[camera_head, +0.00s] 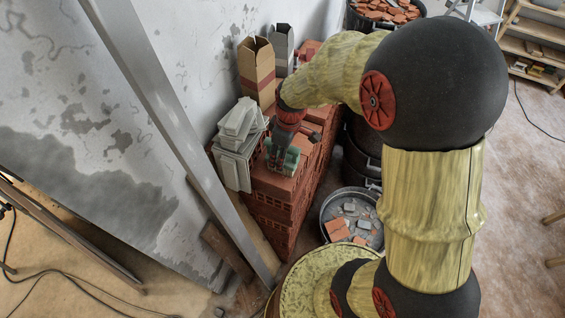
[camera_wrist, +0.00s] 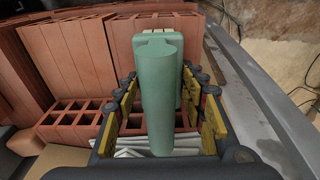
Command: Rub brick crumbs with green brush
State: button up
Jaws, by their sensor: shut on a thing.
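My gripper (camera_head: 278,152) is over the top of the brick stack, near its left end. In the wrist view, its yellow-padded fingers (camera_wrist: 161,88) are on both sides of the green brush (camera_wrist: 158,100), closed on its thick, rounded handle. A wider green part with a pale edge shows at the brush's far end. A bit of the green brush (camera_head: 292,160) shows beside the gripper in the head view. Whether it touches the bricks I cannot tell. I cannot make out loose brick crumbs on the stack; the gripper and brush cover part of it.
The red hollow brick stack (camera_head: 270,205) stands along the wall. Grey-white pieces (camera_head: 235,140) lie at its left end, and an open cardboard box (camera_head: 256,70) stands behind. A round tub (camera_head: 327,212) with rubble is to the right. A metal beam (camera_head: 165,115) leans at left.

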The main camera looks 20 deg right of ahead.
jog(key=shift+s+d+f, duration=0.25)
jog(key=shift+s+d, duration=0.25)
jog(key=shift+s, duration=0.2)
jog(key=shift+r+p, duration=0.35)
jog(key=shift+r, duration=0.5)
jog(key=shift+w, duration=0.1)
jog(key=shift+w+a+p, duration=0.55)
jog(key=shift+w+a, duration=0.75)
jog(key=shift+w, duration=0.1)
jog(key=shift+r, duration=0.15)
